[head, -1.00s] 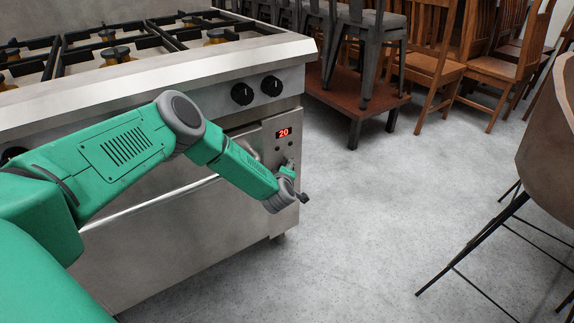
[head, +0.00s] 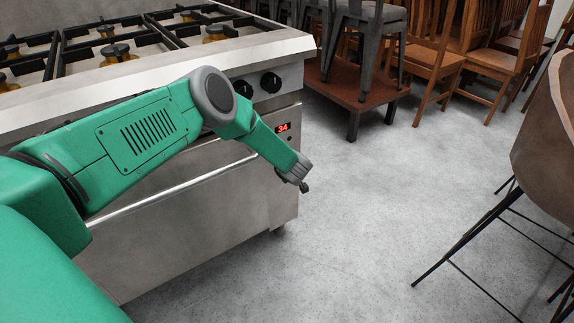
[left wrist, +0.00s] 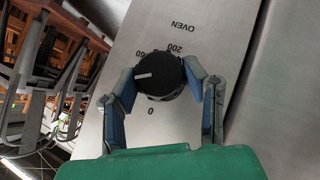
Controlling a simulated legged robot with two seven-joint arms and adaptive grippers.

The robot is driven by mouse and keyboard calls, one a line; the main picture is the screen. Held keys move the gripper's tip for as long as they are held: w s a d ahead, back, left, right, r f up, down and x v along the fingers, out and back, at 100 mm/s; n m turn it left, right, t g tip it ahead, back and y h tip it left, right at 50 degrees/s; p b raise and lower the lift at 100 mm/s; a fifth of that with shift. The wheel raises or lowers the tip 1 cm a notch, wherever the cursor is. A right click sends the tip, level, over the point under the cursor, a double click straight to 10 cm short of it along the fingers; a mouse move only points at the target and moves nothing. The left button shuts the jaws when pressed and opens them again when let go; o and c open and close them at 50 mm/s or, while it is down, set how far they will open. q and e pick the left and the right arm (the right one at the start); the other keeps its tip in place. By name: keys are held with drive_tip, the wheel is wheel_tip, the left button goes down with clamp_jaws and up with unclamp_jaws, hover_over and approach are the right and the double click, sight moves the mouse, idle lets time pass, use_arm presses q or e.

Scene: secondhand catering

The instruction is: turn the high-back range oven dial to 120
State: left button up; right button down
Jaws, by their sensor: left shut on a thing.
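The steel high-back range (head: 190,218) stands at the left in the head view. Its small red display (head: 283,127) reads 34. The oven dial is hidden behind my arm there. In the left wrist view the black oven dial (left wrist: 160,80) sits on the steel panel, its white line pointing left. OVEN, 200, a label ending in 60, and 0 are legible around it; other marks are covered. My left gripper (left wrist: 159,78) is shut on the dial, a finger on each side. My right gripper is not in view.
Two black knobs (head: 256,85) sit on the upper panel, just above my forearm. An oven door handle (head: 170,187) runs along the front. Stacked chairs (head: 440,60) stand behind, and a brown chair (head: 545,140) at the right. The grey floor between is clear.

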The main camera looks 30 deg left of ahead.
use_arm(q)
drive_tip(key=o, duration=1.1)
drive_tip(key=shift+f, duration=0.1)
drive_tip(key=shift+o, duration=0.2)
drive_tip(key=v, duration=1.1)
drive_tip(key=shift+s+d, duration=0.2)
drive_tip(key=shift+s, duration=0.05)
